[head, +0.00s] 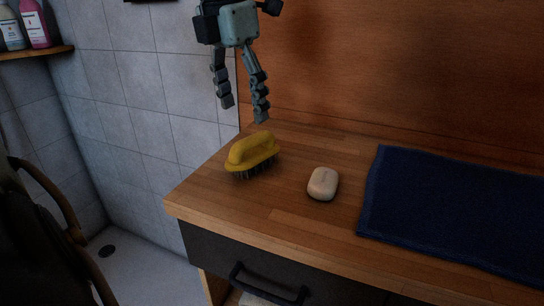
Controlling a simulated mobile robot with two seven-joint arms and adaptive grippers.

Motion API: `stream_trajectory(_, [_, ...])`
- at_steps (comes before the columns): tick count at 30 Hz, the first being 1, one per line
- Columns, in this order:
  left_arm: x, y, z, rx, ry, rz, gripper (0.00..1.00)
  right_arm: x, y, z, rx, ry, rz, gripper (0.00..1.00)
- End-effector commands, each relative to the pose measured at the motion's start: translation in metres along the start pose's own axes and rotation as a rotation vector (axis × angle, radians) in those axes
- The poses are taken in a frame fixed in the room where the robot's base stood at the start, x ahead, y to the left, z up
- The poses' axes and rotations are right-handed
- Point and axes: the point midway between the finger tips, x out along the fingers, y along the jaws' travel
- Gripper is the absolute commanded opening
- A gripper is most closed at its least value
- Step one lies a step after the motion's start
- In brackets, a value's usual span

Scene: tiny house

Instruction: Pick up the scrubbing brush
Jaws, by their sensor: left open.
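The scrubbing brush (252,151) has a yellow handle and dark bristles. It rests bristles down near the left end of the wooden counter (290,226). My left gripper (245,113) is above and behind the brush in the picture, with its fingers pointing down. Its fingers are apart, with nothing between them. The fingertips appear clear of the brush. My right gripper is out of view.
A pale bar of soap (323,184) lies right of the brush. A dark blue towel (450,212) covers the counter further right. A wooden wall (400,70) stands behind. A drawer with a black handle (268,284) is below the counter edge.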

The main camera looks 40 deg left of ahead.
Motion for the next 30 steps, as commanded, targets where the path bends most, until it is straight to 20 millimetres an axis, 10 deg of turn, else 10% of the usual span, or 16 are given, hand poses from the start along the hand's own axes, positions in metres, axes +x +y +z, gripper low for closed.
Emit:
stream_trajectory(18, [0.073, -0.009, -0.002, 0.000, 0.004, -0.003, 0.67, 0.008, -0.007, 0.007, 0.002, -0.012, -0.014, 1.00])
stream_trajectory(30, [0.078, -0.009, -0.002, 0.000, 0.001, -0.001, 0.56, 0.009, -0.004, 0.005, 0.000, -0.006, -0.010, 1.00])
